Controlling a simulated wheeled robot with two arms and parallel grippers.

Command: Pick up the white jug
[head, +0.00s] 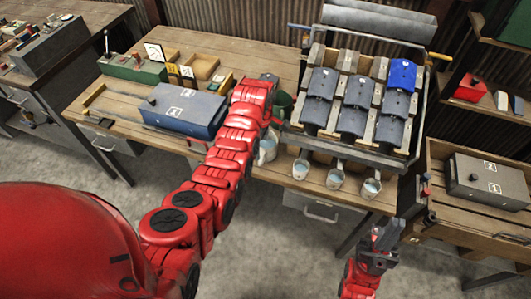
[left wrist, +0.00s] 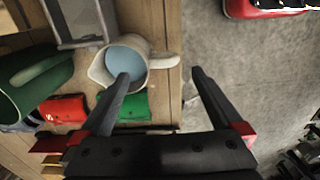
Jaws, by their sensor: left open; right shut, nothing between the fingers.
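The white jug (left wrist: 101,72) stands near the bench edge in the left wrist view, with blue liquid inside and its handle (left wrist: 165,61) pointing right. In the head view the jug (head: 268,150) is partly hidden behind my left arm. My left gripper (left wrist: 160,75) is open and empty. One finger overlaps the jug's body in the picture and the other is right of the handle; I cannot tell whether they touch it. In the head view its fingers are hidden by the arm. My right gripper (head: 383,243) is shut and empty, in front of the bench at lower right.
A green jug (left wrist: 35,82) stands beside the white one. Red (left wrist: 63,108) and green (left wrist: 134,107) pieces lie close by. A blue-grey case (head: 180,112) lies on the bench left of my arm.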

